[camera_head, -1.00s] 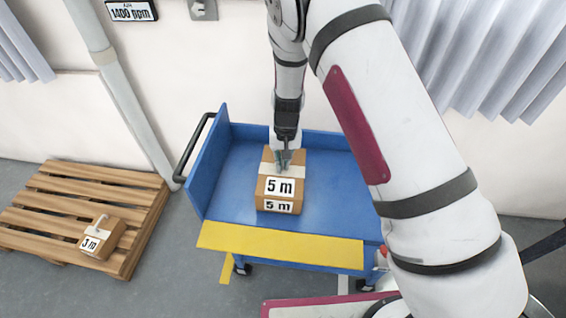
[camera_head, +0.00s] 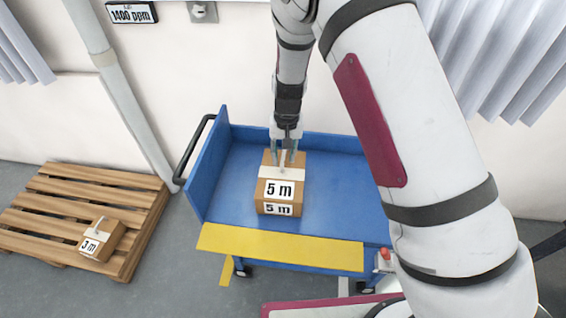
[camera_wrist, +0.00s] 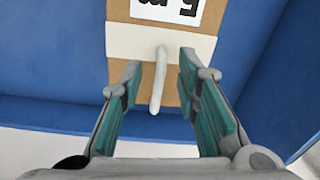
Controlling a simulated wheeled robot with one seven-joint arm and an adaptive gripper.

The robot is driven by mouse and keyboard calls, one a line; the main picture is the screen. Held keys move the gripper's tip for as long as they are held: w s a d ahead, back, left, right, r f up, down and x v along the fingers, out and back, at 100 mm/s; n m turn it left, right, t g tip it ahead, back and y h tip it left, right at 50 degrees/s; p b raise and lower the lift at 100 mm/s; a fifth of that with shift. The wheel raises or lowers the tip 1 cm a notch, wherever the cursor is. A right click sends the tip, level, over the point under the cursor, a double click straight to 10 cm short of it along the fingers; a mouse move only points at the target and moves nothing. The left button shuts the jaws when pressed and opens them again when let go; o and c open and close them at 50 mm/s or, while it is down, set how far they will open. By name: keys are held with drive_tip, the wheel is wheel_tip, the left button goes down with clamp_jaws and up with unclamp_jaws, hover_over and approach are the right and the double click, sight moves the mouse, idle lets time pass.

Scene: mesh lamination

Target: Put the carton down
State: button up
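The carton (camera_head: 281,190) is a brown box with a pale band and "5 m" labels. It sits upright on the blue deck of the cart (camera_head: 337,190). My gripper (camera_head: 287,158) is just above its far part, pointing down. In the wrist view my gripper (camera_wrist: 160,100) is open, with its two teal fingers spread on either side of a white handle (camera_wrist: 158,78) on the carton (camera_wrist: 152,72). The fingers stand apart from the handle, with clear gaps on both sides.
A wooden pallet (camera_head: 75,190) at left bears a smaller "3 m" carton (camera_head: 101,240). The cart has a raised blue left side panel (camera_head: 208,165), a black push handle (camera_head: 192,150) and a yellow front edge (camera_head: 280,247). The deck is bare around the carton.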

wheel_tip(320, 180, up, 7)
drive_tip(key=shift+d, duration=0.2)
drive_tip(key=s+d+r+t, duration=0.1)
drive_tip(key=s+d+r, duration=0.25)
drive_tip(key=r, duration=0.35)
drive_tip(key=s+d+r+y, duration=0.1)
drive_tip(key=s+d+r, duration=0.1)
drive_tip(key=s+r, duration=0.3)
drive_tip(key=s+d+r+t, duration=0.1)
drive_tip(key=s+d+r, duration=0.2)
drive_tip(key=r, duration=0.5)
drive_tip(key=s+d+r+t, duration=0.1)
drive_tip(key=s+d+r, duration=0.1)
drive_tip(key=s, duration=0.7)
drive_tip(key=s+d+r+t+h, duration=0.1)
drive_tip(key=s+d+r, duration=0.2)
drive_tip(key=s, duration=0.7)
drive_tip(key=shift+d+h, duration=0.3)
drive_tip(key=shift+d, duration=0.85)
drive_tip(key=shift+r, duration=0.15)
